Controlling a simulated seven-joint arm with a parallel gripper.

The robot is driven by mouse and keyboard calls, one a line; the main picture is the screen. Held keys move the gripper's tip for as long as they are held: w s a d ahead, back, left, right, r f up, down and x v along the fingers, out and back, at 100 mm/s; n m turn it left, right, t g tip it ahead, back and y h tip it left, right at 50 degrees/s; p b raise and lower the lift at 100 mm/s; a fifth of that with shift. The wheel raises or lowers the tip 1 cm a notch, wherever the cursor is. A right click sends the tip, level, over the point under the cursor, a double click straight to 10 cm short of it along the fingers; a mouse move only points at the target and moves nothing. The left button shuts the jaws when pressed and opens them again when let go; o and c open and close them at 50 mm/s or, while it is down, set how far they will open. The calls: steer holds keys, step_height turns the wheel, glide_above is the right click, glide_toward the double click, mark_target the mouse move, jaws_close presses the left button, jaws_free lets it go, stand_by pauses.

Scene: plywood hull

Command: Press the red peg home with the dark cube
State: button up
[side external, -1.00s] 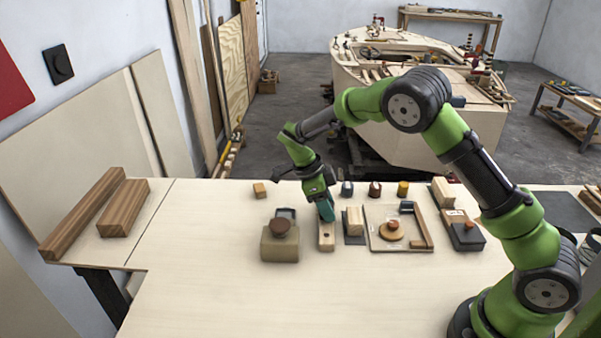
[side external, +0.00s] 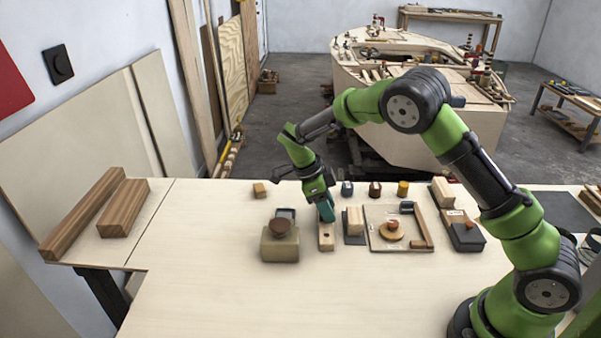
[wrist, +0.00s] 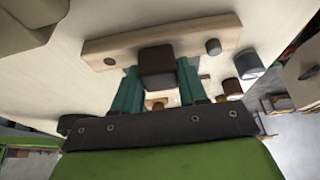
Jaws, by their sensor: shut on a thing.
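My gripper (side external: 326,213) reaches down over a pale wooden block (side external: 326,243) on the bench. In the wrist view, the teal fingers of my gripper (wrist: 157,88) are shut on the dark cube (wrist: 157,68), one on each side. The cube is over the middle of the long wooden block (wrist: 100,52), hiding that part. I cannot tell whether it touches the block. A dark round peg end or hole (wrist: 213,47) shows to the right of the cube, and a smaller one (wrist: 109,61) to its left. I cannot make out the red peg in either view.
A tan block with a brown knob (side external: 280,248) stands left of the wooden block. A tray with a round wooden piece (side external: 372,243) lies to the right. Small coloured cylinders, including a yellow one (side external: 403,189), stand behind. The front of the bench (side external: 230,300) is clear.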

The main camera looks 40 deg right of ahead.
steer(key=shift+r, duration=2)
